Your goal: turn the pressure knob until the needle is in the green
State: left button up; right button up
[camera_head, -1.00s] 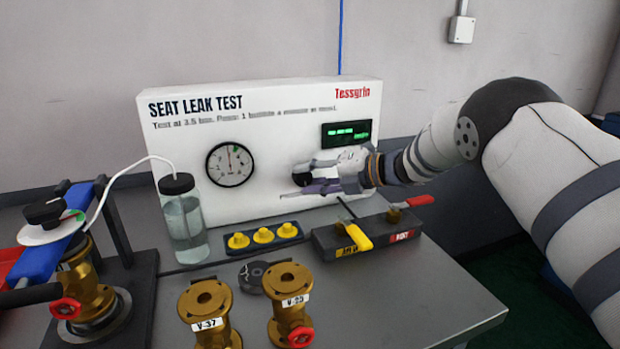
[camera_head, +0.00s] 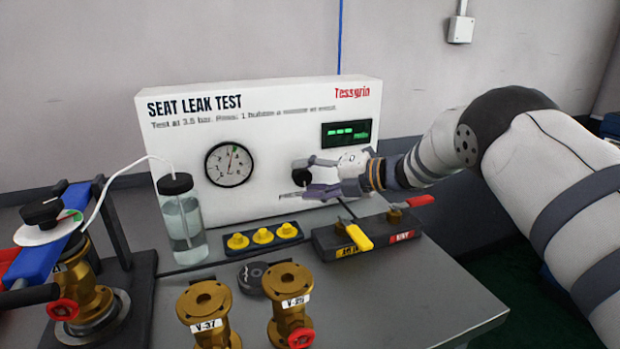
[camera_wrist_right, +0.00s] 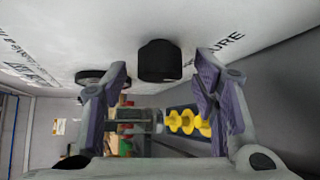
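The pressure knob (camera_head: 299,178) is a black cylinder on the front of the white test panel (camera_head: 270,125), with its label partly hidden. The gauge (camera_head: 230,164) is a round white dial with a small green mark at its upper right. Its needle points up and slightly right; whether it lies in the green is too small to tell. My right gripper (camera_head: 311,177) is open just in front of the knob. In the right wrist view the knob (camera_wrist_right: 160,62) stands between the spread fingers, with gaps on both sides. My left gripper is not in view.
Below stand a tray of yellow parts (camera_head: 263,238) and a block with yellow and red levers (camera_head: 365,236). A water bottle (camera_head: 182,220) stands left of the gauge. Brass valves (camera_head: 290,300) stand in front. The bench's right front is clear.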

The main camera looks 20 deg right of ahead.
jog(key=v, duration=1.2)
jog(key=shift+s+f, duration=0.1)
